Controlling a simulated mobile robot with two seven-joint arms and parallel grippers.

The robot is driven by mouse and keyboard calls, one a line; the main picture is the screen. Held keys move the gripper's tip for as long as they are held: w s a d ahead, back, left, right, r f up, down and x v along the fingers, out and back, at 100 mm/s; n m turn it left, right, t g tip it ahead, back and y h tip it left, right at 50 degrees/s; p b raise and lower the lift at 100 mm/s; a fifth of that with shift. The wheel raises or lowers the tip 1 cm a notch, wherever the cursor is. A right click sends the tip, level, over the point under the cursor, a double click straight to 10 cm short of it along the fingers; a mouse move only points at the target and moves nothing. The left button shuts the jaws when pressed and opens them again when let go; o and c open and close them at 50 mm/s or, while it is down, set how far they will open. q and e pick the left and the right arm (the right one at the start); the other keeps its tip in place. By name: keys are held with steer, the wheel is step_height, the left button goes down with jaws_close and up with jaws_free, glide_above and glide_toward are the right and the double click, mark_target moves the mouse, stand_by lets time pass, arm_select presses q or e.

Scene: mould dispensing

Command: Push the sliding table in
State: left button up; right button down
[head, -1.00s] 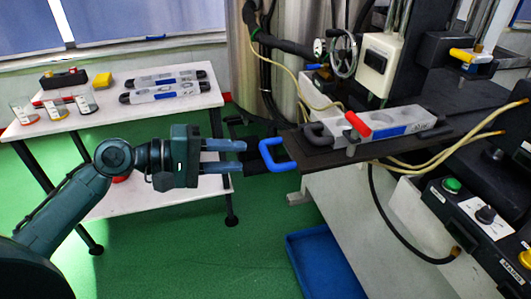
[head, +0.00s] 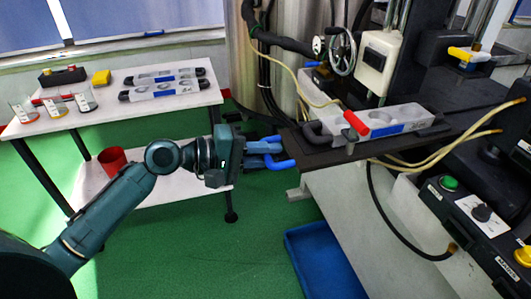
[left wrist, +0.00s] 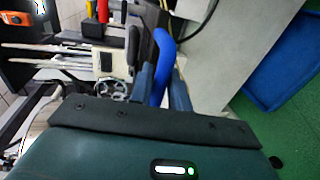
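The sliding table (head: 385,159) is a dark flat plate jutting out from the machine on the right, with a blue U-shaped handle (head: 284,165) on its near left edge. A grey mould (head: 408,119) with a red grip and a dark handle lies on it. My left gripper (head: 272,144) is at the handle. In the left wrist view the blue handle (left wrist: 160,64) runs between the two fingers, which are close against it, so the gripper looks shut on it. The fingers partly hide the handle's front bar. My right gripper is not in view.
A white side table (head: 140,112) at the left holds beakers and moulds; a red bin (head: 112,161) stands on its lower shelf. A blue tray (head: 322,262) lies on the green floor below the plate. Cables (head: 440,156) and a button panel (head: 470,210) are at right.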

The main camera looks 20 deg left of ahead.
mark_target(292, 147)
arm_select(q)
jaws_close()
steer(key=shift+w+d+r, duration=0.15)
steer(key=d+p, duration=0.1)
steer(key=w+d+p, duration=0.1)
steer(key=w+d, duration=0.1)
steer(key=shift+r+p, duration=0.3)
steer(key=shift+p, duration=0.1)
steer(key=x, duration=0.3)
steer(key=r+p+x, duration=0.1)
steer(key=x, duration=0.6)
steer(key=shift+w+d+r+p, duration=0.1)
steer(key=shift+w+d+p, duration=0.2)
steer(key=shift+p, duration=0.1)
steer(key=shift+s, duration=0.1)
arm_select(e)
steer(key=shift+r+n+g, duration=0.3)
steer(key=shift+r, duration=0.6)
arm_select(q)
steer(key=shift+o, duration=1.7)
jaws_free()
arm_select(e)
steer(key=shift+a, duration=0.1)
